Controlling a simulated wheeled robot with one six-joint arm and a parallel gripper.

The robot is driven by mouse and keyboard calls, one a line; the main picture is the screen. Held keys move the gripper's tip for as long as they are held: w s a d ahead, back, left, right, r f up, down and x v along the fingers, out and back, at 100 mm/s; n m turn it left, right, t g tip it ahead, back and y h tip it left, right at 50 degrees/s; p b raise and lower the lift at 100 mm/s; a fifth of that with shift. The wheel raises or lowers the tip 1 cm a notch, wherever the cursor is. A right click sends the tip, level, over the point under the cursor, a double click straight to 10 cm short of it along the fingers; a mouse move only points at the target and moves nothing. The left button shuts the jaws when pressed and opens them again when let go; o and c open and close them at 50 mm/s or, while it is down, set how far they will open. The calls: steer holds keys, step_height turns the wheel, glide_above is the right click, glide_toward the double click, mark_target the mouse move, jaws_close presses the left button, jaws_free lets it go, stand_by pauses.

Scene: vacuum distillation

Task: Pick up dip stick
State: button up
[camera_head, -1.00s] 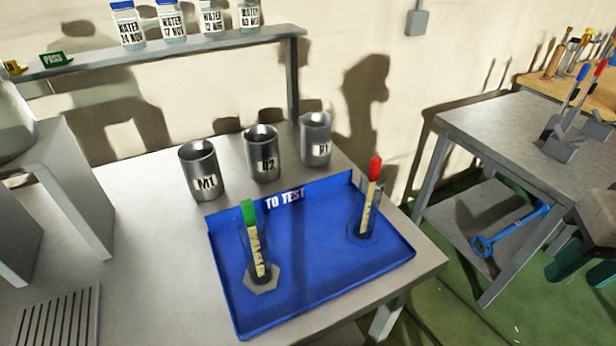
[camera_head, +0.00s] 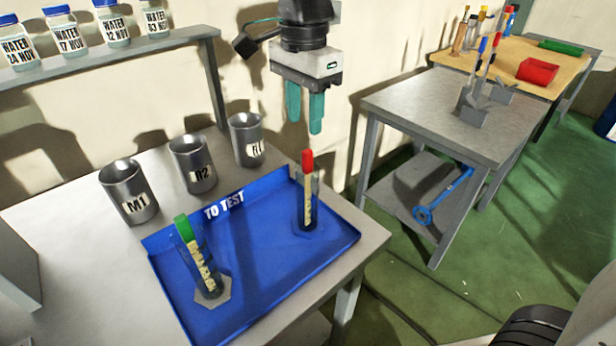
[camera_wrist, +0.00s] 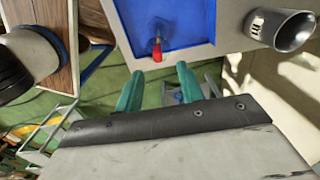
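A red-topped dip stick (camera_head: 307,175) stands nearly upright in a clear glass tube at the right of the blue tray (camera_head: 265,255) marked "TO TEST". A green-topped stick (camera_head: 195,255) leans in another tube at the tray's left. My gripper (camera_head: 304,123) hangs with its teal fingers pointing down, just above the red top in the head view, apart from it. In the wrist view my gripper (camera_wrist: 159,69) is open and empty, and the red top (camera_wrist: 157,51) shows just beyond the gap between the fingertips.
Metal cups marked M1 (camera_head: 129,192), R2 (camera_head: 193,163) and one partly readable (camera_head: 247,140) stand behind the tray. A shelf (camera_head: 110,60) holds water bottles. A grey table (camera_head: 420,100) at right holds blue- and red-topped sticks in stands.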

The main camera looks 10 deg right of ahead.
mark_target(307, 150)
steer(key=f, duration=0.6)
steer(key=shift+s+d+f, duration=0.1)
steer(key=shift+d+f, duration=0.1)
steer(key=shift+f, duration=0.05)
steer(key=shift+c, duration=0.4)
jaws_close()
